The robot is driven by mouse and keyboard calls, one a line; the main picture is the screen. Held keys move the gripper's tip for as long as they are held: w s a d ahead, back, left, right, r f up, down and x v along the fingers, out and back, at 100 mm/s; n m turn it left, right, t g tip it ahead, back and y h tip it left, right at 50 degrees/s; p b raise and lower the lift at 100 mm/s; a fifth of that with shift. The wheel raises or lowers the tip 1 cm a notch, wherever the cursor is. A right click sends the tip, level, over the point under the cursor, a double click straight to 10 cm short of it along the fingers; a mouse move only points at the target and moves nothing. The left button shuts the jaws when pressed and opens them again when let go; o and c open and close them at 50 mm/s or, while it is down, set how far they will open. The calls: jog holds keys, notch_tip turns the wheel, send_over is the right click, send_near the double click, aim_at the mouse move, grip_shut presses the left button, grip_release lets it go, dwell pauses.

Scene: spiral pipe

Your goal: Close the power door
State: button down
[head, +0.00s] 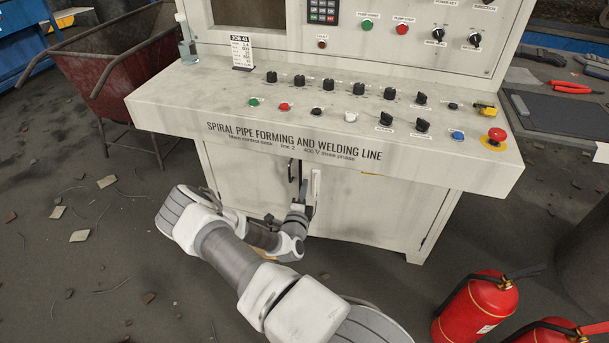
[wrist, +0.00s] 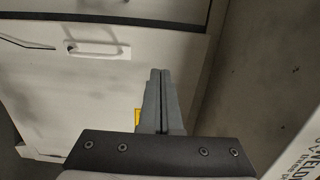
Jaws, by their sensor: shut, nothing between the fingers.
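The power door (head: 365,215) looks to be the pale right-hand cabinet door under the control desk; no name for it is readable. It has a white upright handle (head: 315,187), which also shows in the wrist view (wrist: 97,48). Its left edge meets a dark seam, and I cannot tell whether it stands slightly ajar. My gripper (head: 307,186) is at the cabinet front near this handle. In the wrist view my gripper (wrist: 160,72) has its fingers together and empty, pointing at the pale panel, apart from the handle. Whether the tips touch is unclear.
The control desk (head: 180,110) overhangs the cabinet just above my gripper. A dark handle (head: 291,170) is left of the seam. Fire extinguishers (head: 475,308) stand at lower right. A rusty red cart (head: 115,65) is at upper left. Debris litters the floor.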

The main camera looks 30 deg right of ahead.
jog(key=b, duration=0.4)
send_near(311, 164)
jog(key=w+d+r, duration=0.4)
jog(key=shift+w+d+r, duration=0.2)
jog(key=shift+w+d, duration=0.15)
jog(key=shift+d, duration=0.2)
